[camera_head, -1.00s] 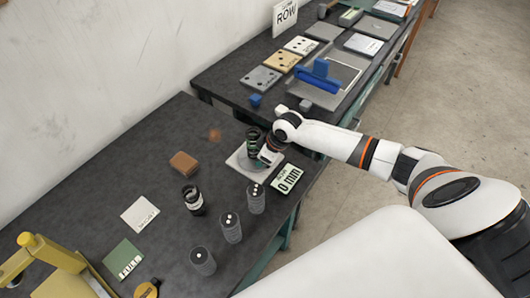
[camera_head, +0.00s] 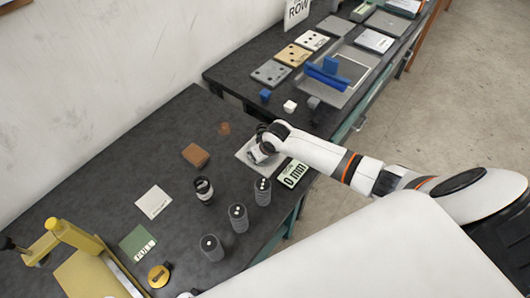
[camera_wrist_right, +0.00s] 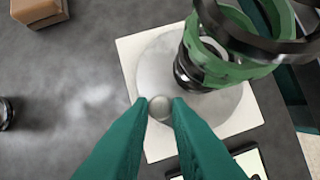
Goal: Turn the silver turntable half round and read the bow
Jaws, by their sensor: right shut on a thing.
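The silver turntable (camera_wrist_right: 152,62) is a round disc on a pale square plate (camera_wrist_right: 126,52). My right gripper (camera_wrist_right: 160,107) has teal fingers shut on a small round silver knob (camera_wrist_right: 160,104) at the disc's near edge. My left gripper is not in view.
Several dark cylinders (camera_head: 238,218) with white dots stand in front. A black spring piece (camera_head: 204,190), a brown block (camera_head: 195,155) and a yellow fixture (camera_head: 75,240) are leftward. The back bench holds a blue-handled tray (camera_head: 345,95) and small cubes (camera_head: 290,105).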

